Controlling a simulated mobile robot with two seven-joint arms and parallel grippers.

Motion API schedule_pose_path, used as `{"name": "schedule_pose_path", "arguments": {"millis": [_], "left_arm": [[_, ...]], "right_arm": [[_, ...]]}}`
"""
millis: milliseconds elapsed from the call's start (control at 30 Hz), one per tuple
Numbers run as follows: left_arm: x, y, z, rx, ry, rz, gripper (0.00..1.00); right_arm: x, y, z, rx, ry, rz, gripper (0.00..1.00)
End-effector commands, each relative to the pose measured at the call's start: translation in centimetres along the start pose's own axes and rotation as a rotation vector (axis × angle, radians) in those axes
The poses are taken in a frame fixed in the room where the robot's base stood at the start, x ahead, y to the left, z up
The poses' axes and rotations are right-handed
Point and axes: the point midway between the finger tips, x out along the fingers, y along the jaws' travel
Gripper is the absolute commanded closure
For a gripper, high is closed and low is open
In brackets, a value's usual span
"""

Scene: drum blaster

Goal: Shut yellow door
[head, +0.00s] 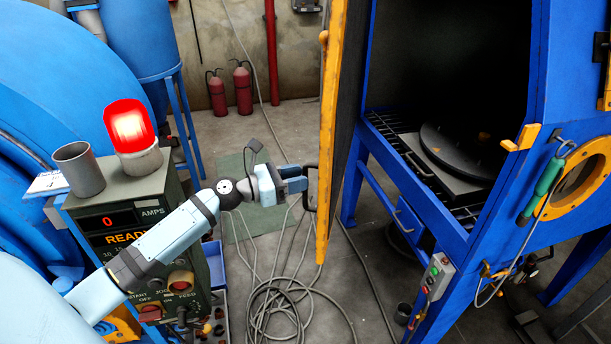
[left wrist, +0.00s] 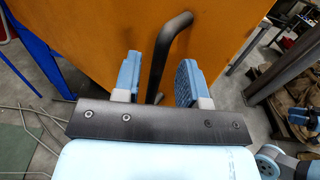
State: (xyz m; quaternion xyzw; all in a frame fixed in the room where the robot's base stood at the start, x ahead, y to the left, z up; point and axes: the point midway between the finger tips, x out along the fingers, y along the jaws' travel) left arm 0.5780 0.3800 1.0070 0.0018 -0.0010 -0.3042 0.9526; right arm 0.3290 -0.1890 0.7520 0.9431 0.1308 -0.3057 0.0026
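The yellow door (head: 328,150) of the blue blasting cabinet (head: 425,235) stands wide open. In the head view it is seen nearly edge-on, with its dark inner side facing the cabinet. A black bar handle (head: 311,188) sits on its outer face; it also shows in the left wrist view (left wrist: 160,60). My left gripper (head: 295,185) is at the handle. In the left wrist view its two blue fingers (left wrist: 158,82) are apart, one on each side of the handle, with gaps visible. My right gripper is not in the head view; pale-blue parts at the wrist view's right edge are unclear.
A grey control box (head: 140,220) with a lit red lamp (head: 130,125) and a metal cup (head: 79,168) stands at left, close under my left arm. Coiled cables (head: 295,300) lie on the floor below the door. A round black turntable (head: 462,150) is inside the cabinet.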

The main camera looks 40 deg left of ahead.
Motion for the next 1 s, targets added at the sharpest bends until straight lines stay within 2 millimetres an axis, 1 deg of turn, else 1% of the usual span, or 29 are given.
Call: {"name": "schedule_pose_path", "arguments": {"millis": [33,100,200,500,533,567,600,667,700,867,1000], "left_arm": [[0.8,0.0,0.1,0.0,-0.002,0.0,0.61],[1.5,0.0,0.0,-0.001,-0.001,0.0,0.61],[2.2,0.0,0.0,0.0,0.0,0.0,0.61],[2.5,0.0,-0.1,0.0,0.001,0.0,0.61],[2.5,0.0,-0.1,0.001,0.001,0.0,0.66],[2.5,0.0,-0.1,0.001,0.001,0.0,0.73],[2.5,0.0,-0.1,0.001,0.001,0.0,0.82],[2.5,0.0,-0.1,0.001,0.001,0.0,0.96],[2.5,0.0,-0.1,0.001,0.001,0.0,1.0],[2.5,-0.1,-0.1,0.001,0.001,0.0,1.0],[2.9,-0.3,0.1,0.0,0.001,0.007,1.0]], "right_arm": [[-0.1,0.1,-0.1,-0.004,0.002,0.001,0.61],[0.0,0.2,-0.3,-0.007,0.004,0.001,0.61],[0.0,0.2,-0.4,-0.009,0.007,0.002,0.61],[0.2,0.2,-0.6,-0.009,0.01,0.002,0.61],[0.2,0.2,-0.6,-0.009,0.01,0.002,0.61],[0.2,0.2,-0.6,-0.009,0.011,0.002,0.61],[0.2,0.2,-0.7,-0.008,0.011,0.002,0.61],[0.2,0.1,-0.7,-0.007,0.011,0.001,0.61],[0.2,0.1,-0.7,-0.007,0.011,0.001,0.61],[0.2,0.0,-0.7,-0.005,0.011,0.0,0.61],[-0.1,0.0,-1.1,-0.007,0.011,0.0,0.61]]}}
